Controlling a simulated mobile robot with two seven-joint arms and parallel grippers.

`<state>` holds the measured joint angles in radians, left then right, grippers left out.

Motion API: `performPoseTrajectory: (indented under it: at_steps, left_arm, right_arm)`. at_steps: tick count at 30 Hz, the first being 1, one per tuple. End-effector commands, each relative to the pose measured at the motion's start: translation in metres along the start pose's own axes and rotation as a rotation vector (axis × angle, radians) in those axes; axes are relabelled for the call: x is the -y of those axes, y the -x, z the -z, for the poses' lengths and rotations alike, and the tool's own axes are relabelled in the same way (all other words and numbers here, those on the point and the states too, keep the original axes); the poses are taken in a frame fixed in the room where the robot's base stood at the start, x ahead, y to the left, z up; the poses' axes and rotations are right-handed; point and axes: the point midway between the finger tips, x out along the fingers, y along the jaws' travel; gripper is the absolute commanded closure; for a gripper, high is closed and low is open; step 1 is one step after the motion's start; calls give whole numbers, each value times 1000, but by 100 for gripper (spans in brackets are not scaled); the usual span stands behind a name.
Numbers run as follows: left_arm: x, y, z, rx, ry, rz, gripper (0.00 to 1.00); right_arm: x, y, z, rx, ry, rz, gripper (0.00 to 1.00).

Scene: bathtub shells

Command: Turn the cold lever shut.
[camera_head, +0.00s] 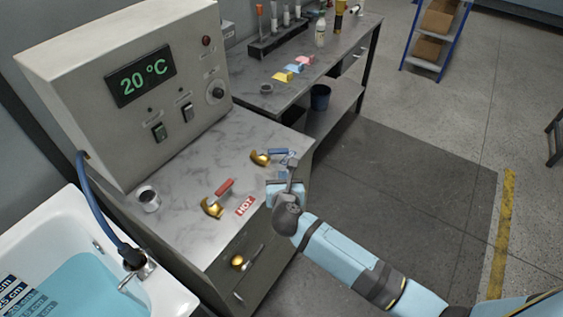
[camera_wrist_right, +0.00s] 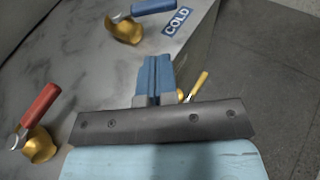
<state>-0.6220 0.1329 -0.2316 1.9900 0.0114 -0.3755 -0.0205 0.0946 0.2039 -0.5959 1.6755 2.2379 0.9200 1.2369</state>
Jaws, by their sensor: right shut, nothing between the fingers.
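The cold lever (camera_head: 277,152) has a blue handle on a gold base and sits on the marbled cabinet top. In the right wrist view the cold lever (camera_wrist_right: 150,8) is at the top, left of the blue COLD label (camera_wrist_right: 178,21). My right gripper (camera_head: 292,163) is at the cabinet's right edge, just in front of the lever and partly over its label. In the right wrist view its blue fingers (camera_wrist_right: 154,72) are closed together and empty, apart from the lever. My left gripper is not in view.
A red hot lever (camera_head: 224,187) with a HOT label (camera_head: 245,205) stands left of my right gripper. A control box (camera_head: 130,90) reading 20 °C rises behind. A bathtub (camera_head: 60,215) with water is at left. Open floor lies to the right.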

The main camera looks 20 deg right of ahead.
Motion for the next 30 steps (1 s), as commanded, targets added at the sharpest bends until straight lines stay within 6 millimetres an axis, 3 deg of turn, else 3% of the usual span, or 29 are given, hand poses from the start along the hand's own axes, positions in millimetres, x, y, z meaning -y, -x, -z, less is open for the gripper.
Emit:
performPoseTrajectory:
  at_steps: [1,6,12,18,30]
  left_arm:
    - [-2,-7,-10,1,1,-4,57]
    - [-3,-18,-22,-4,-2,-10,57]
    - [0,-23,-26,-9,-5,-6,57]
    - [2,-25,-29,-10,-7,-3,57]
    - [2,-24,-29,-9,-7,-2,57]
  right_arm:
    - [0,-15,4,4,2,1,100]
    - [0,-51,4,4,3,1,100]
    - [0,-77,-7,4,1,0,100]
    - [0,-87,-11,1,2,0,100]
    - [0,-88,-12,1,1,0,100]
